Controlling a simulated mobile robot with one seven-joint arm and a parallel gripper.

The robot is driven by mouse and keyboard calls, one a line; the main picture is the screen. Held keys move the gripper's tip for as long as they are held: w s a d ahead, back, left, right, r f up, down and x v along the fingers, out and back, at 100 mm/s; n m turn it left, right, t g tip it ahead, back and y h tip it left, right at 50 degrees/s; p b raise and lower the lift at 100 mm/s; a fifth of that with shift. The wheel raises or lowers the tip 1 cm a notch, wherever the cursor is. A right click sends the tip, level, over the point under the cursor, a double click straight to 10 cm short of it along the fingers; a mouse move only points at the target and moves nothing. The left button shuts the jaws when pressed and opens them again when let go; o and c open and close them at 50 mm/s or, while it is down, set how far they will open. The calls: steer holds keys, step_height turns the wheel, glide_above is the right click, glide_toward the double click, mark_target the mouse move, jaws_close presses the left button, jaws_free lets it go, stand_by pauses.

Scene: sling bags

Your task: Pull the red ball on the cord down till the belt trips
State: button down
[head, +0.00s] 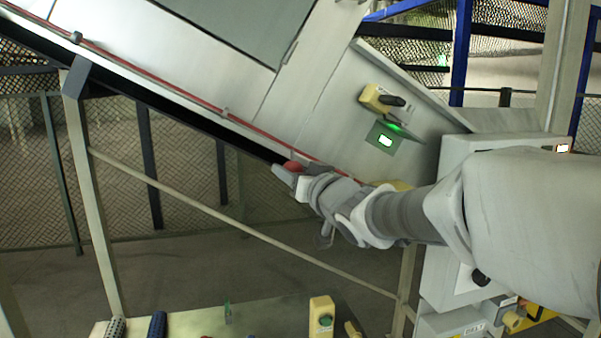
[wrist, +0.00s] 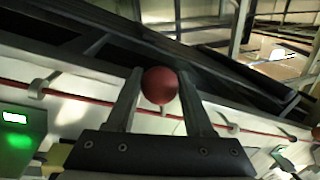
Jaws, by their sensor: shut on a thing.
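The red ball (wrist: 160,85) sits between the two fingertips of my gripper (wrist: 158,95) in the wrist view, with a finger against each side. In the head view the ball (head: 294,168) shows at the tip of my gripper (head: 290,173), partly hidden by it. My gripper is shut on the ball. The red cord (head: 160,85) runs along the lower edge of the sloping conveyor frame, through small eyelets, down to the ball's area. It also shows behind my fingers in the wrist view (wrist: 85,97). A green light (head: 385,140) is lit on the panel.
A yellow switch box with a black handle (head: 380,100) is on the machine's side panel. A grey control cabinet (head: 450,260) stands at right behind my arm. A bench (head: 270,318) below carries a yellow button box (head: 321,316). A slanting rail (head: 200,200) crosses the space below the conveyor.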

step_height(320, 180, down, 4)
steer(key=b, duration=0.3)
steer(key=shift+f, duration=0.1)
steer(key=shift+c, duration=1.4)
jaws_free()
steer(key=v, duration=1.7)
steer(key=shift+s+p, duration=0.2)
steer(key=shift+p, duration=0.1)
steer(key=shift+d, duration=0.1)
